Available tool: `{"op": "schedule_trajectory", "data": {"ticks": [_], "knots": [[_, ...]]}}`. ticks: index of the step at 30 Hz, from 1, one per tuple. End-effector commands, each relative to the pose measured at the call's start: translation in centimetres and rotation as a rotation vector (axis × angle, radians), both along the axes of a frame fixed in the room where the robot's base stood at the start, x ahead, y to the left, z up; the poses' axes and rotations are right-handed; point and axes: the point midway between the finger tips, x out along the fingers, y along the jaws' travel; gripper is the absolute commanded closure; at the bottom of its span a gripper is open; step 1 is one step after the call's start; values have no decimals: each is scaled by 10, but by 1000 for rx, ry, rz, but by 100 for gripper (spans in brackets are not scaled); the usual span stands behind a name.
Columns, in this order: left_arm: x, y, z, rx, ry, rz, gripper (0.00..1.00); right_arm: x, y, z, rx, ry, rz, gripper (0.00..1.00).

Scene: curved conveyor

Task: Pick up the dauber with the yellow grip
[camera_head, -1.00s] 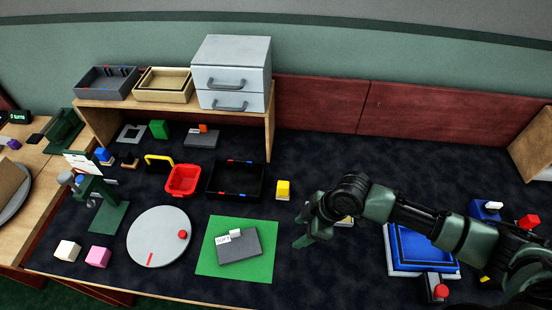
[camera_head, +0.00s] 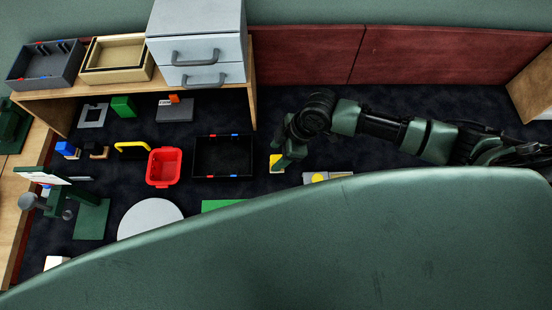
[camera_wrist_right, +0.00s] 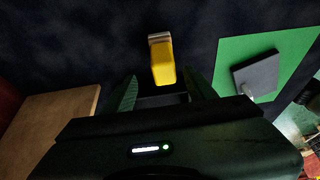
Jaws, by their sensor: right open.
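The dauber with the yellow grip (camera_head: 274,160) stands on the dark table, right of the black tray, partly hidden by my right gripper (camera_head: 283,163). In the right wrist view the yellow grip (camera_wrist_right: 163,65) points toward the gripper, with a pale grey-white end on its far side. My right gripper (camera_wrist_right: 163,92) is open. Its two green fingers lie to either side of the line to the dauber, with the grip just beyond or near the fingertips; I cannot tell whether they touch. My left gripper is not in view.
A black tray (camera_head: 197,174) and a red basket (camera_head: 151,181) lie left of the dauber. A pale block with a yellow disc (camera_head: 318,178) lies to its right. A green mat (camera_wrist_right: 226,80) bears a grey block (camera_wrist_right: 262,76). A large green surface hides the lower head view.

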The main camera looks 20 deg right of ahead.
Motion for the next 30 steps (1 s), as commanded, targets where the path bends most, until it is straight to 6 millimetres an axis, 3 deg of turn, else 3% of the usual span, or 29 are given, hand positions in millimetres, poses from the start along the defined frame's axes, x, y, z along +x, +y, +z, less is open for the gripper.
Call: {"op": "schedule_trajectory", "data": {"ticks": [10, 19, 20, 25, 30], "knots": [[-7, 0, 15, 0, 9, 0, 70, -4, 14, -44, -1, 1, -2, 44], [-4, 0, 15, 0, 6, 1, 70, -3, 15, -50, -1, 0, 0, 44], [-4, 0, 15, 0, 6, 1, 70, -3, 15, -50, -1, 0, 0, 49], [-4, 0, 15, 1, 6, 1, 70, -3, 15, -50, -1, 0, 0, 96], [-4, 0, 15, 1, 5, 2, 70, -3, 15, -50, -1, -1, 0, 100]]}}
